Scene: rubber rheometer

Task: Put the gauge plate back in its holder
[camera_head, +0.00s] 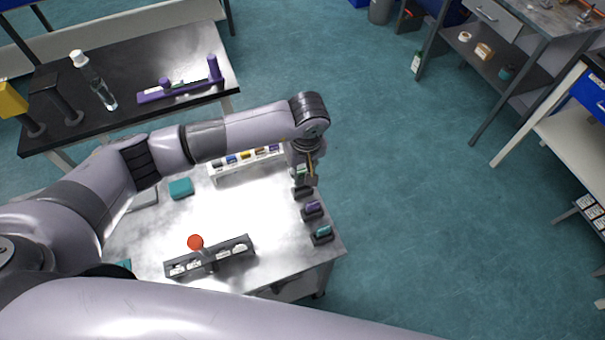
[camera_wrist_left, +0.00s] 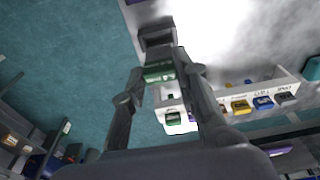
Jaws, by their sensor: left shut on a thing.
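My left gripper (camera_head: 307,180) is at the far right corner of the metal table, pointing down. In the left wrist view, my left gripper (camera_wrist_left: 165,72) is shut on a green piece (camera_wrist_left: 160,71), which looks like the gauge plate. A little green also shows beside the gripper in the head view. A dark block (camera_wrist_left: 157,36), perhaps a holder, lies just beyond the fingertips; I cannot tell whether the green piece touches it. In the head view, dark holders with a purple piece (camera_head: 313,207) and a teal piece (camera_head: 322,231) stand along the right edge. My right gripper is not seen.
A white rack (camera_head: 232,174) with several coloured pieces stands left of the gripper. A teal block (camera_head: 181,188) lies at left. The table's middle is clear.

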